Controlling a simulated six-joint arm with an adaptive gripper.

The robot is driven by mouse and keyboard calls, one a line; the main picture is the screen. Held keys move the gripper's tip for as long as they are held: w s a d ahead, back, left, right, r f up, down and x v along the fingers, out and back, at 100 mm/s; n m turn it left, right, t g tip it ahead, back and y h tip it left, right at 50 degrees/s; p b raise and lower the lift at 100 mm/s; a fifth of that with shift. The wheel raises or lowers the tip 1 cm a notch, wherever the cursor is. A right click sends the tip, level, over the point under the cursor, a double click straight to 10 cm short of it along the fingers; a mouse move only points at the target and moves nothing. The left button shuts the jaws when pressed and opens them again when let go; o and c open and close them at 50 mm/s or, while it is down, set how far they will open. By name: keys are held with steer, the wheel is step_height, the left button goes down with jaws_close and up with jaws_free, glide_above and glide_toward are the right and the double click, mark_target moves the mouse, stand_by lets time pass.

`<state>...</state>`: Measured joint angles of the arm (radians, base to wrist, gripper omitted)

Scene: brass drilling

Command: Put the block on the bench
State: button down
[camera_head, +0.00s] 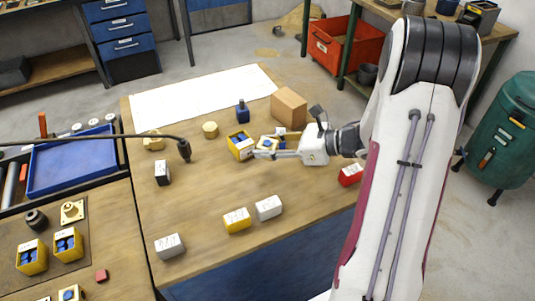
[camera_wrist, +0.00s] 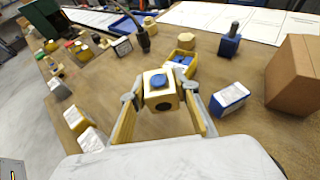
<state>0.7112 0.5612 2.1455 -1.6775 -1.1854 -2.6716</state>
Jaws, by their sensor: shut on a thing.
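The block (camera_wrist: 157,101) is pale yellow with a blue round top and a dark hole in its front face. My gripper (camera_wrist: 163,100) is shut on it, one finger on each side, in the wrist view. In the head view my gripper (camera_head: 272,144) reaches in from the right over the wooden bench (camera_head: 205,195), and the block (camera_head: 267,141) is partly hidden between the fingers. I cannot tell whether the block touches the bench top. A yellow bin with blue inside (camera_head: 240,146) stands just left of it; the bin also shows beyond the block in the wrist view (camera_wrist: 180,57).
A cardboard box (camera_head: 289,107), a blue holder (camera_head: 242,113) and a brass piece (camera_head: 210,130) stand behind. A blue-white box (camera_wrist: 229,98) is right of the gripper. A black hose (camera_head: 184,150) hangs at left. The bench's middle front has free room around white (camera_head: 268,207) and yellow (camera_head: 237,220) blocks.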

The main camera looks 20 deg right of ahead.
mark_target(267, 143)
steer(key=shift+r, duration=1.9)
